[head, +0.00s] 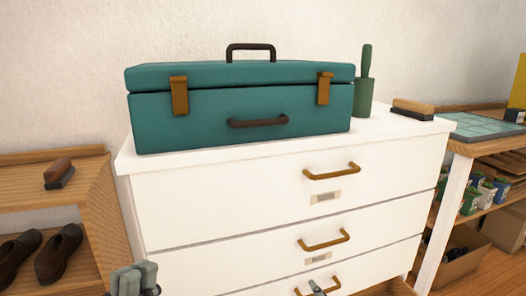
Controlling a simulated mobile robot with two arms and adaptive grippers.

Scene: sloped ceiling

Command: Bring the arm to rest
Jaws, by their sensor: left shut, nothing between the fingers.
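My left gripper (135,280) shows at the bottom edge left of centre, in front of the white dresser's left side. Its grey fingers are shut with nothing between them, and the rest of it is cut off by the frame. A small grey tip (317,287), which looks like part of my right gripper, shows at the bottom edge by the handle of the third drawer. Too little of it shows to tell whether it is open or shut, or whether it touches the handle.
A closed teal case (240,108) stands on the white dresser (390,140), with a green brush holder (364,95) and a brush (412,108) beside it. A low drawer (392,287) looks pulled out. A wooden shelf (100,200) with shoes stands left, a bench (490,146) right.

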